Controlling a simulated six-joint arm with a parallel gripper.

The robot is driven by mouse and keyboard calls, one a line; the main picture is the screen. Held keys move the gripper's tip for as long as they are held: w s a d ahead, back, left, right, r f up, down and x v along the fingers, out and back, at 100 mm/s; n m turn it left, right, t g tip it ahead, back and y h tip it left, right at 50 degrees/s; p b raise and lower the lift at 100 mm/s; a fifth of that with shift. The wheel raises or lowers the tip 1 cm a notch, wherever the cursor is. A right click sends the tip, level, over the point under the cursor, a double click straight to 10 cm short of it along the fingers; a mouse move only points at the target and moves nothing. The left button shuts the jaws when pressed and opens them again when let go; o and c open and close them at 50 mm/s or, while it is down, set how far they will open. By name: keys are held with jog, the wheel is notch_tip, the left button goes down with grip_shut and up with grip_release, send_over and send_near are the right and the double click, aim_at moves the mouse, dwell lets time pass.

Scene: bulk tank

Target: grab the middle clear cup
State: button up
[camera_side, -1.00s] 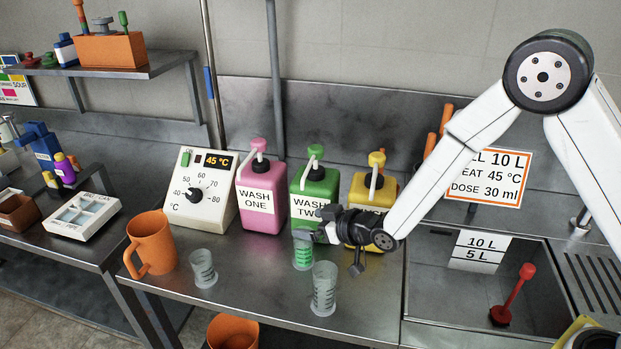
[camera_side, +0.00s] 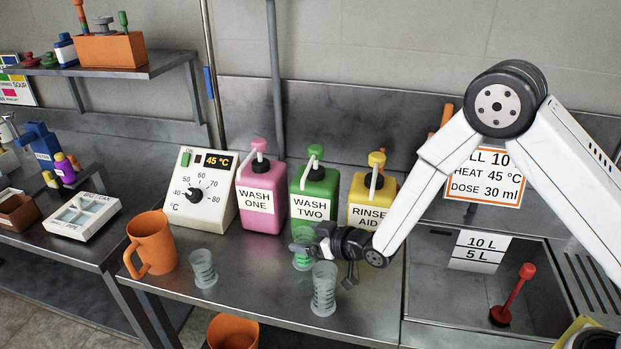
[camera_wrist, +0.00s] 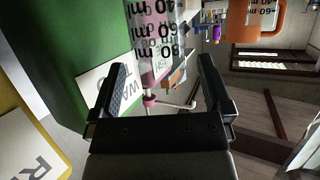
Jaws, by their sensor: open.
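The middle clear cup (camera_side: 303,262) stands on the steel bench in front of the green WASH TWO bottle (camera_side: 318,185), its upper part hidden by my gripper. My gripper (camera_side: 302,240) is open and reaches in low from the right at the cup's upper part. In the wrist view, the clear cup (camera_wrist: 158,35) with black markings shows between and beyond the two spread fingertips of my gripper (camera_wrist: 162,68); I cannot tell whether a finger touches it. A left clear cup (camera_side: 203,268) and a right clear cup (camera_side: 324,290) stand apart on either side.
An orange jug (camera_side: 151,243) stands at the bench's left. The pink WASH ONE bottle (camera_side: 262,195), yellow RINSE AID bottle (camera_side: 371,190) and dial box (camera_side: 197,190) line the back. The sink (camera_side: 470,300) lies right. The right cup stands close under my gripper.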

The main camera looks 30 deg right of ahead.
jog(key=shift+x, duration=0.9)
grip_shut()
jog(key=shift+r, duration=0.25)
jog(key=shift+r, duration=1.3)
jog(key=s+d+r, duration=0.3)
jog(key=s+r, duration=0.6)
jog(key=s, duration=0.4)
jog(key=shift+s+d+r, duration=0.15)
jog(key=shift+d+r, duration=0.2)
jog(key=shift+r, duration=0.05)
jog(key=shift+s, duration=0.1)
dwell(0.7)
